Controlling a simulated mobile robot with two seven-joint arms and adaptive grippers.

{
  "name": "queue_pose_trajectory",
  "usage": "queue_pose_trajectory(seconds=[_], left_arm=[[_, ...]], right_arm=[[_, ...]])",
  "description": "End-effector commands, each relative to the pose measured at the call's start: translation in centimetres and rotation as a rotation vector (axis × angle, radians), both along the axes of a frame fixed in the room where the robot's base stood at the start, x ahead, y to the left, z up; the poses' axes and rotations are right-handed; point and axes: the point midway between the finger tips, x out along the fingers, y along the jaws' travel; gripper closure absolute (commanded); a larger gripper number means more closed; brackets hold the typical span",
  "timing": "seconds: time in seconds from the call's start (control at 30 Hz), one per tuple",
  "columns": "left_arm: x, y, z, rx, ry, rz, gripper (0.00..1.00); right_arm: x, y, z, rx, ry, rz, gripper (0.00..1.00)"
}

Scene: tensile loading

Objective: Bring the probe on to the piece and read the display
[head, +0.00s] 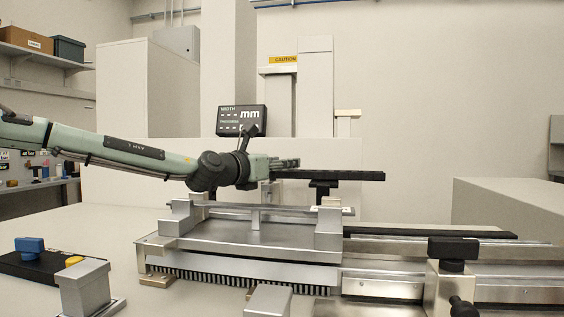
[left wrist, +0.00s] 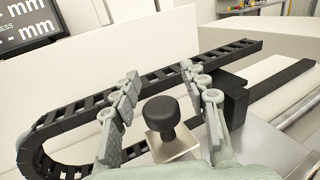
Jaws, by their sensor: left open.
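The display (head: 241,121) is a dark panel behind the fixture, marked width, thickness and mm, with dashes and no numbers. Part of it shows in the left wrist view (left wrist: 32,28). A thin flat metal strip (head: 228,208), apparently the piece, lies across the grey end blocks of the fixture. My left gripper (head: 290,162) is open above the back of the fixture. In the left wrist view its fingers (left wrist: 160,82) stand on either side of a black knob (left wrist: 160,111) on a small silver plate, apparently the probe's handle; contact is unclear. The probe's tip is hidden. My right gripper is not in view.
A black cable chain (left wrist: 85,98) runs behind the knob, with a black bracket (left wrist: 234,100) beside it. A metal rail (head: 385,288) with a black-knobbed clamp (head: 452,249) extends right. A grey block (head: 84,288) and a black tray with a blue knob (head: 29,245) stand front left.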

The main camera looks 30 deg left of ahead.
Motion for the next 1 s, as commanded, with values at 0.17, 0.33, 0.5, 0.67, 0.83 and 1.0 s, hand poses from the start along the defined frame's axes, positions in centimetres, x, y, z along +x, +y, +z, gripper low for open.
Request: queue_pose_trajectory(seconds=[0.17, 0.33, 0.5, 0.67, 0.83, 1.0], left_arm=[[0.38, -0.05, -0.06, -0.001, 0.001, 0.0, 0.56], [0.36, -0.05, -0.04, -0.001, 0.0, 0.0, 0.58], [0.34, -0.05, -0.04, -0.001, 0.0, 0.0, 0.79], [0.34, -0.05, -0.03, -0.001, 0.0, 0.0, 0.99], [0.33, -0.05, -0.03, -0.001, 0.0, 0.0, 1.0], [0.33, -0.05, -0.03, -0.001, 0.0, 0.0, 1.0]], right_arm=[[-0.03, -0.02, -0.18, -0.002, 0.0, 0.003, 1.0], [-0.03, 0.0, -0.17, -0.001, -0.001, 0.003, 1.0], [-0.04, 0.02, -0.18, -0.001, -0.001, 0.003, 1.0], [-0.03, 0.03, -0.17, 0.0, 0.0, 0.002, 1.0], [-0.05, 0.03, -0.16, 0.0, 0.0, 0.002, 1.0], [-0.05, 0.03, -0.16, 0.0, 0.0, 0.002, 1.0]])
